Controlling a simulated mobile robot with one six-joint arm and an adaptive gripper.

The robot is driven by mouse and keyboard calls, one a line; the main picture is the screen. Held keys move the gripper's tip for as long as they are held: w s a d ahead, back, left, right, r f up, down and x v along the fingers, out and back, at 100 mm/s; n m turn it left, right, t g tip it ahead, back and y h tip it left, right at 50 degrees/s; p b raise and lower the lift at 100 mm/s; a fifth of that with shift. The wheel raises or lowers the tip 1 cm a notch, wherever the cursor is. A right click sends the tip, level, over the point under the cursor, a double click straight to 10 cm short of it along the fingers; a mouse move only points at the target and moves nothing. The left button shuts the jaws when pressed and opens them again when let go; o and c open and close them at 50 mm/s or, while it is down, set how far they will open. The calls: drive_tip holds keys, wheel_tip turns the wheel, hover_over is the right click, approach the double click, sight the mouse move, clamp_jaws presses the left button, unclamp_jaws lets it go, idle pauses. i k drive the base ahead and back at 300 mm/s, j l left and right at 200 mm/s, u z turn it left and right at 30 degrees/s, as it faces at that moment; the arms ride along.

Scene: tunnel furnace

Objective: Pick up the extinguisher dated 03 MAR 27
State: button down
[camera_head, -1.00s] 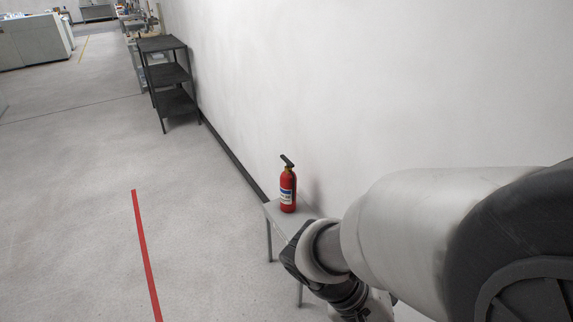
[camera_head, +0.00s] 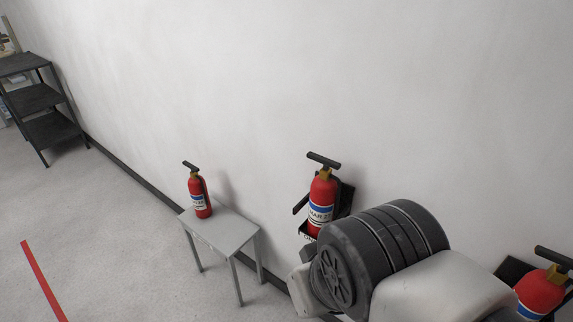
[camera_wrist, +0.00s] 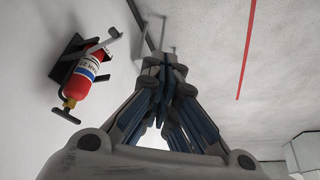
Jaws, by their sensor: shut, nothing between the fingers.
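Three red extinguishers show in the head view. One extinguisher (camera_head: 200,196) stands upright on a small grey table (camera_head: 222,228). A second extinguisher (camera_head: 321,203) hangs in a dark wall bracket (camera_head: 345,198), right of the table. A third extinguisher (camera_head: 540,291) is at the lower right edge, partly cut off. Each has a white and blue label, but I cannot read the dates with certainty. In the wrist view, an extinguisher (camera_wrist: 88,70) sits in a bracket on the left. My gripper (camera_wrist: 172,68) is shut and empty, apart from that extinguisher. The head view hides its fingers behind my arm.
A black three-tier shelf (camera_head: 42,98) stands by the wall at the far left. A red line (camera_head: 43,280) runs along the floor. The floor left of the table is clear. White boxy shapes (camera_wrist: 304,152) show at the wrist view's lower right.

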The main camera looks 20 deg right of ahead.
sight(325, 192)
drive_tip(key=i+l+z, duration=0.2)
drive_tip(key=i+l, duration=0.6)
drive_tip(key=l, duration=0.15)
